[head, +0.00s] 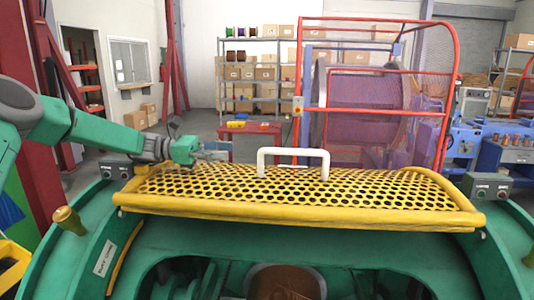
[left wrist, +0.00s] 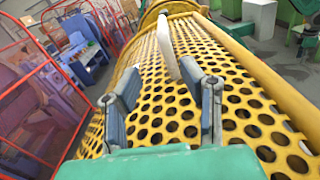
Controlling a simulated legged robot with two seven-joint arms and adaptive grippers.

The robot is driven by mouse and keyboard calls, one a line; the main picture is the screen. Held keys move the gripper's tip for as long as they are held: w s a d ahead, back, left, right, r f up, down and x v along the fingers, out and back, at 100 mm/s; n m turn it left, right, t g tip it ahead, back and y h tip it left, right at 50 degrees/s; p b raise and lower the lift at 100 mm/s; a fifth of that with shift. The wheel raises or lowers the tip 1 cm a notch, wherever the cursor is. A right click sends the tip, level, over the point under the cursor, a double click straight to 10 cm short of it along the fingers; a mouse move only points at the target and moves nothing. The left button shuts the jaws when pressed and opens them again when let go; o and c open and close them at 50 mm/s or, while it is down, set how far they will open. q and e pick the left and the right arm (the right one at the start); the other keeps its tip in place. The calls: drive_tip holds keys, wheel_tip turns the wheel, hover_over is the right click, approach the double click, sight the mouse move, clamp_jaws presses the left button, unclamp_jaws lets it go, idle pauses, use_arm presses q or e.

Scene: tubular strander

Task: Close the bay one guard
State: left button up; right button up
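The bay one guard is a yellow perforated cover (head: 220,186) with a tubular yellow frame. It stands raised over the green machine, and the bay below its front bar is open to view. A white handle (head: 293,156) rises from its upper middle. My left gripper (head: 212,155) is at the guard's upper left, apart from the handle. In the left wrist view my left gripper (left wrist: 166,100) has its two grey fingers spread over the yellow mesh (left wrist: 160,118), with nothing between them. The white handle (left wrist: 168,45) lies ahead of the fingers. My right gripper is not in view.
The green machine body (head: 330,243) spans the foreground, with a dark bay and a round part inside. Control boxes (head: 487,186) sit at both sides. A red-framed mesh cage (head: 375,90) stands behind. Shelves with boxes (head: 252,75) are farther back.

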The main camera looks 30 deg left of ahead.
use_arm(q)
drive_tip(key=shift+d, duration=0.15)
drive_tip(key=shift+d+r, duration=0.15)
drive_tip(key=shift+d, duration=0.2)
drive_tip(key=p, duration=0.1)
approach(282, 152)
drive_tip(key=x, duration=0.3)
drive_tip(key=shift+w+d, duration=0.15)
drive_tip(key=shift+w, duration=0.25)
drive_tip(key=x, duration=0.2)
drive_tip(key=p+x, duration=0.1)
drive_tip(key=x, duration=0.1)
drive_tip(key=shift+w+f, duration=0.15)
drive_tip(key=shift+f, duration=0.05)
drive_tip(key=shift+w+d+f, duration=0.15)
drive_tip(key=shift+w+d, duration=0.2)
drive_tip(key=shift+w, duration=0.1)
drive_tip(key=shift+d, duration=0.7)
drive_tip(key=c, duration=0.3)
clamp_jaws()
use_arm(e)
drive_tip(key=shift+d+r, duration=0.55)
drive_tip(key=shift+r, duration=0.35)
